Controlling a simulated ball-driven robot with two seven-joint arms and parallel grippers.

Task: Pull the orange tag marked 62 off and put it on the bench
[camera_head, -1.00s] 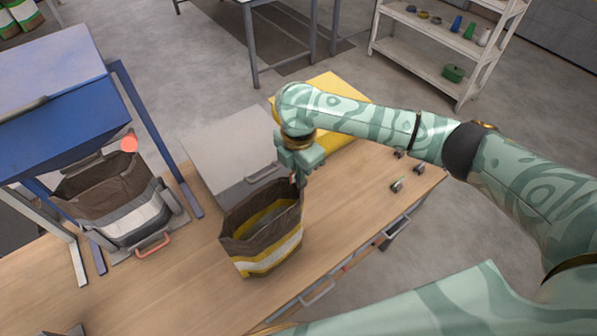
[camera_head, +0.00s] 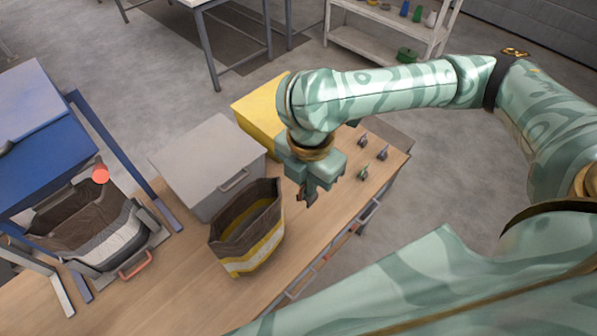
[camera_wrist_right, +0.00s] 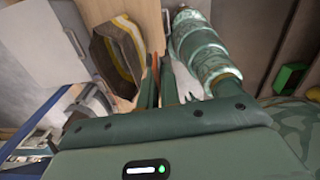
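A brown bag with yellow and white bands (camera_head: 262,247) stands open on the wooden bench (camera_head: 215,297); its mouth shows in the wrist view (camera_wrist_right: 119,52). My right gripper (camera_head: 307,196) points down above the bench, just right of the bag and apart from it. A small orange-brown piece, which looks like the tag (camera_wrist_right: 155,66), shows edge-on between its fingers. Its number cannot be read. In the head view the fingertips are small and dark, and the tag is hard to make out. My left gripper is not in view.
A grey lidded box (camera_head: 200,165) and a yellow block (camera_head: 258,118) stand behind. A blue frame (camera_head: 45,130) holds another bag (camera_head: 85,225), with a round orange-red piece (camera_head: 101,175) above it. Small items (camera_head: 362,174) lie at the bench's right end. Bare bench lies in front.

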